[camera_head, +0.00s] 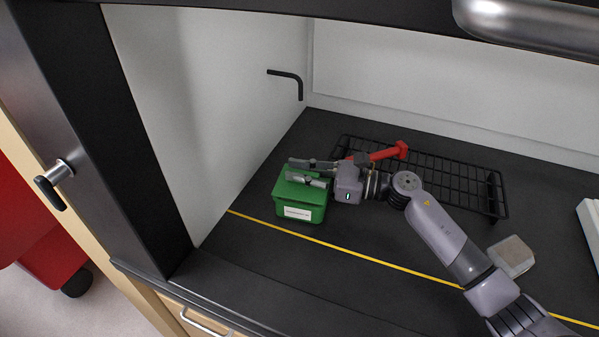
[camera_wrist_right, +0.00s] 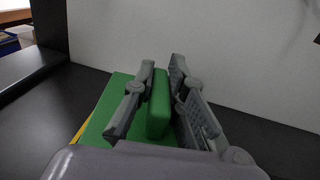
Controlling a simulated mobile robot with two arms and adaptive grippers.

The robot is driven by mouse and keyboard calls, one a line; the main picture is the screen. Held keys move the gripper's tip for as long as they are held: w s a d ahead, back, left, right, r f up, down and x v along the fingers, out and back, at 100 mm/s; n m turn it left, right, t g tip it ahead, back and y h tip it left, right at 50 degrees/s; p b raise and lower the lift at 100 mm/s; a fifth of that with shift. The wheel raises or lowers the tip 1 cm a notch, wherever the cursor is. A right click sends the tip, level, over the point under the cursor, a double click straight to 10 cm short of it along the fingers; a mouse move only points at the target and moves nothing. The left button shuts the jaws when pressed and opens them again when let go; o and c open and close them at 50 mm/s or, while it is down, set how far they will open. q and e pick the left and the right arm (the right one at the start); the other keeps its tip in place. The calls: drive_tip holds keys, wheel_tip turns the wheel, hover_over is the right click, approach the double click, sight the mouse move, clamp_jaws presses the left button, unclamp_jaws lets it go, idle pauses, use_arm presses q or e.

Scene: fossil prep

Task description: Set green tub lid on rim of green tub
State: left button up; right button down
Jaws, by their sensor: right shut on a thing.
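The green tub (camera_head: 300,211) stands on the dark worktop with a white label on its front. The green tub lid (camera_head: 288,188) is at the top of the tub; I cannot tell whether it rests on the rim or is just above it. My right gripper (camera_head: 290,169) reaches in from the right over the lid. In the right wrist view, its fingers (camera_wrist_right: 166,82) are shut on the lid's raised green grip (camera_wrist_right: 158,105). The flat lid top (camera_wrist_right: 108,108) shows to the left of the fingers. My gripper hides part of the lid. My left gripper is not in view.
A black wire rack (camera_head: 450,172) lies behind my right arm, with a red-handled tool (camera_head: 385,154) on it. A pale block (camera_head: 511,255) sits at the right. A yellow line (camera_head: 370,259) crosses the worktop. A white wall (camera_head: 215,90) stands left of the tub.

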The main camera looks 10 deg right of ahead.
drive_tip(key=shift+f+b, duration=0.3)
drive_tip(key=shift+f, duration=0.1)
drive_tip(key=shift+r, duration=0.15)
drive_tip(key=c, duration=1.5)
unclamp_jaws()
drive_tip(key=shift+c, duration=0.2)
